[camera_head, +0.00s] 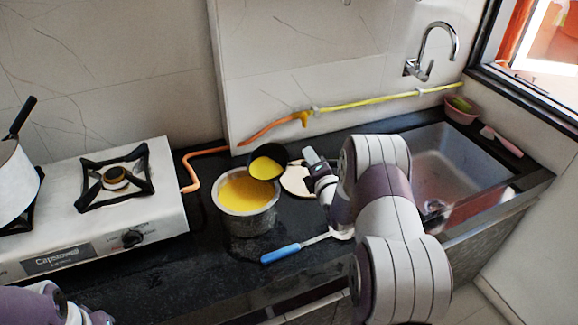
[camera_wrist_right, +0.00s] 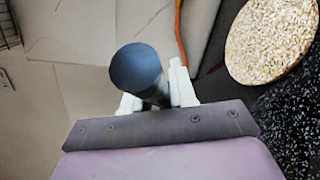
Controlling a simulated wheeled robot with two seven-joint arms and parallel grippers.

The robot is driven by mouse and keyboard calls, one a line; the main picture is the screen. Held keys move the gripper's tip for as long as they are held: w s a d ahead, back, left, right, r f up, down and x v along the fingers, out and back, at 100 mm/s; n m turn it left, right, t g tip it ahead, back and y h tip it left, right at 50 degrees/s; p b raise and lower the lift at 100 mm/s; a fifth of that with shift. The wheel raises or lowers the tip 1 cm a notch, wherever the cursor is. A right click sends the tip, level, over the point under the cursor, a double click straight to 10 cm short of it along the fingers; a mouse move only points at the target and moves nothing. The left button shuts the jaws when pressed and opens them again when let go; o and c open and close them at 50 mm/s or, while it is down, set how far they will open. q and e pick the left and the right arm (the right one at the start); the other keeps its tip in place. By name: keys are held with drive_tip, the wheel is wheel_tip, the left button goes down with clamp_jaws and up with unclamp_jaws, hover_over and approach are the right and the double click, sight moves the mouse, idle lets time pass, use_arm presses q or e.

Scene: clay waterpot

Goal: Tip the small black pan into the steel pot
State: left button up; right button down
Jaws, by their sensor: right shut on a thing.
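The steel pot (camera_head: 247,222) stands on the black counter right of the stove, with yellow contents inside. The small black pan (camera_head: 279,153) is held tilted at the pot's back right rim; yellow shows in its bowl. I cannot tell whether it touches the rim. My right gripper (camera_head: 314,166) is right of the pan, shut on its handle. In the right wrist view, the handle's rounded dark end (camera_wrist_right: 137,68) sits between the white fingers (camera_wrist_right: 158,98). Part of my left arm shows at the bottom left of the head view; its gripper is out of view.
A pale round grainy disc (camera_head: 296,183) lies right of the pot. A blue-handled utensil (camera_head: 281,253) lies in front. The stove (camera_head: 165,205) with a white pot (camera_head: 12,185) is left. The sink (camera_head: 455,165) is right. An orange hose (camera_head: 204,151) runs behind.

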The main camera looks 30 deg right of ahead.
drive_tip(key=shift+r, duration=0.1)
idle(0.5)
drive_tip(key=shift+s+a+r+n+t+b, duration=0.1)
drive_tip(key=shift+a+r+n+t+b, duration=0.25)
drive_tip(key=shift+r+n+b, duration=0.4)
drive_tip(key=shift+f+h, duration=0.2)
drive_tip(key=shift+h, duration=0.1)
idle(0.6)
drive_tip(key=shift+a+r+b, duration=0.1)
drive_tip(key=shift+r+b, duration=0.05)
drive_tip(key=shift+b, duration=0.45)
drive_tip(key=shift+s+a+r+n+t+b, duration=0.15)
drive_tip(key=shift+a+r+n+t+b, duration=0.05)
drive_tip(key=shift+r+n+t+b, duration=0.2)
idle(0.7)
